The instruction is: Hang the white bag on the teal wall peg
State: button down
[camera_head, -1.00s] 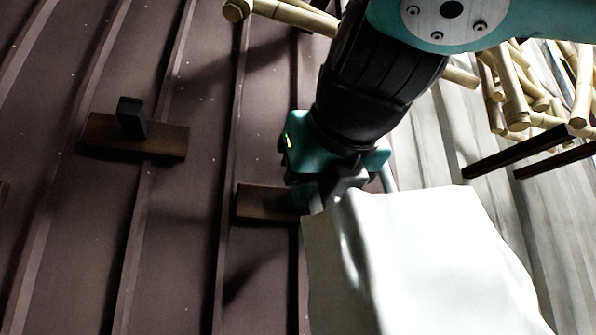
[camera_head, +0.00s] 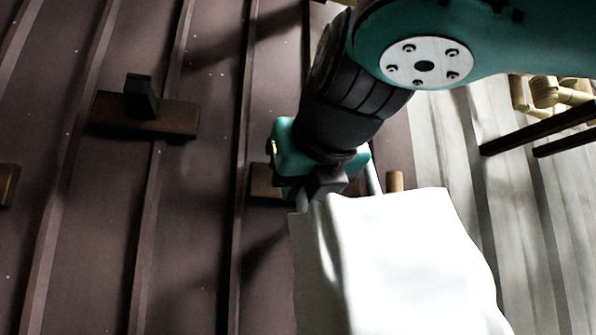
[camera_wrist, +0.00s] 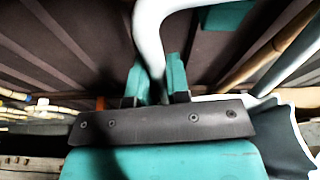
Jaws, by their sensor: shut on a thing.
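The white bag (camera_head: 400,260) hangs from my gripper (camera_head: 318,190) at the lower centre of the head view. In the wrist view, its white tube-like handle (camera_wrist: 150,45) passes between the two teal fingers of my gripper (camera_wrist: 157,85), which are shut on it. A brown wall board (camera_head: 262,183) is partly hidden behind my gripper in the head view. I cannot clearly tell the teal peg from my teal gripper there. A teal block (camera_wrist: 226,16) at the top of the wrist view, right of the handle, may be the peg.
A dark peg (camera_head: 140,95) stands on another brown board (camera_head: 170,118) on the ribbed wall at left. A further board (camera_head: 8,185) is cut off at the left edge. Bamboo pieces (camera_head: 545,92) and dark bars (camera_head: 535,128) are at right.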

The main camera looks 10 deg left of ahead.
jog(key=shift+w+a, duration=0.2)
jog(key=shift+w, duration=0.2)
jog(key=shift+f+x, duration=0.1)
jog(key=shift+x, duration=1)
jog(key=shift+f+x, duration=0.15)
jog(key=shift+x, duration=1)
jog(key=shift+d, duration=0.15)
jog(key=c, duration=1)
grip_release()
